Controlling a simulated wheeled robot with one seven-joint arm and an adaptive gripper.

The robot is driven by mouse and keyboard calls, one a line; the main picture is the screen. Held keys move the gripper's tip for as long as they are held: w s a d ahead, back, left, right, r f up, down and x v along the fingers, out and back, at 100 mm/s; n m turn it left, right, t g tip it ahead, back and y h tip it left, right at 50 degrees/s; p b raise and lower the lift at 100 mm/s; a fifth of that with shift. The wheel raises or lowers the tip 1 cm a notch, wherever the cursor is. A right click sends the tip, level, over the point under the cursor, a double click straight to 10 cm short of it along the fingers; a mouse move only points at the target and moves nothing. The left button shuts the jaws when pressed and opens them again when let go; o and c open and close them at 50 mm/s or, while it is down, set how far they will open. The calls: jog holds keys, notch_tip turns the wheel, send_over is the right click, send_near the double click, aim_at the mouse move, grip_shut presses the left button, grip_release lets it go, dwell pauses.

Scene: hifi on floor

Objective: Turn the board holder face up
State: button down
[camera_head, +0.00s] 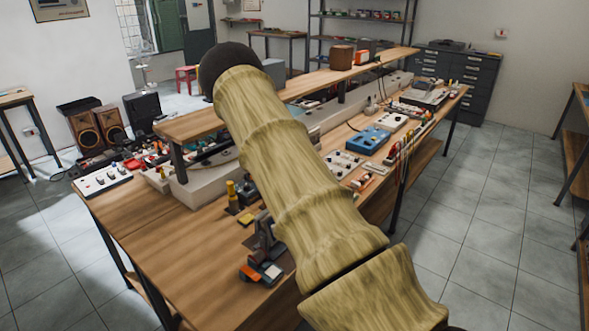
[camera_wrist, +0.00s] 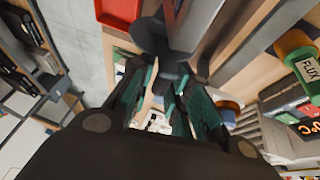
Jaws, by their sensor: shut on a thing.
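In the wrist view my gripper (camera_wrist: 158,72) has its two teal-padded fingers around a dark grey piece (camera_wrist: 157,42) at their tips, which I take to be the board holder. A paler grey flat part (camera_wrist: 196,24) rises beside it; I cannot tell whether it belongs to the same thing. Which face of the holder is up cannot be made out. In the head view my arm crosses the middle, and my fingers cannot be made out. A dark grey upright device (camera_head: 265,238) stands on the wooden bench (camera_head: 175,245) left of the arm.
A bottle labelled FLUX (camera_wrist: 306,66) and a unit with glowing red digits (camera_wrist: 312,130) are at the right of the wrist view. A red tray (camera_wrist: 118,10) is at its top. An orange-and-blue item (camera_head: 262,272) lies near the bench front. The bench's left front is clear.

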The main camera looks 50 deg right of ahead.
jog(key=shift+w+a, duration=0.25)
jog(key=shift+w, duration=0.1)
jog(key=c, duration=1.5)
grip_release()
jog(key=shift+o, duration=0.2)
jog(key=shift+w+f, duration=0.15)
jog(key=shift+s, duration=0.35)
